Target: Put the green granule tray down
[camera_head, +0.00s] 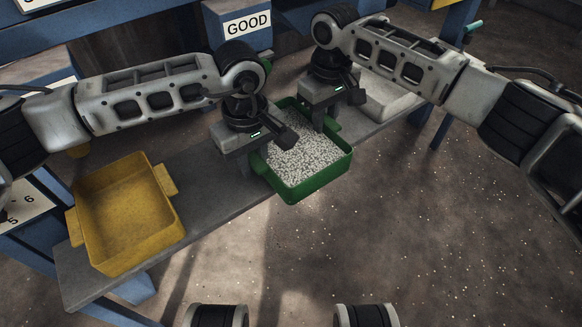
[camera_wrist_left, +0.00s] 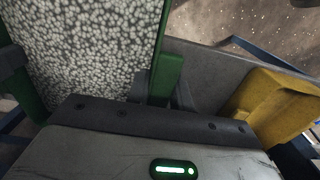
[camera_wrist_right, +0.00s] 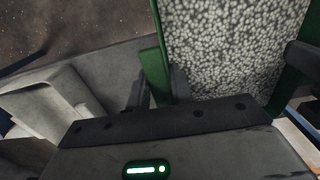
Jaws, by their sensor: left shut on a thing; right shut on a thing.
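The green tray (camera_head: 318,184) is full of pale speckled granules (camera_head: 306,158) and is at the middle of the grey shelf, its near end reaching past the shelf's front edge. My left gripper (camera_head: 262,165) is shut on the tray's left side and my right gripper (camera_head: 325,125) on its right side. The tray wall shows between the fingers in the left wrist view (camera_wrist_left: 168,80) and in the right wrist view (camera_wrist_right: 155,75). The tray looks about level. I cannot tell whether its underside touches the shelf.
A yellow empty tray (camera_head: 128,215) stands on the left end of the grey shelf (camera_head: 215,190). A pale tray (camera_head: 388,98) stands to the right of the green tray. A sign reading GOOD (camera_head: 247,23) is behind. Scattered granules lie on the floor (camera_head: 430,220).

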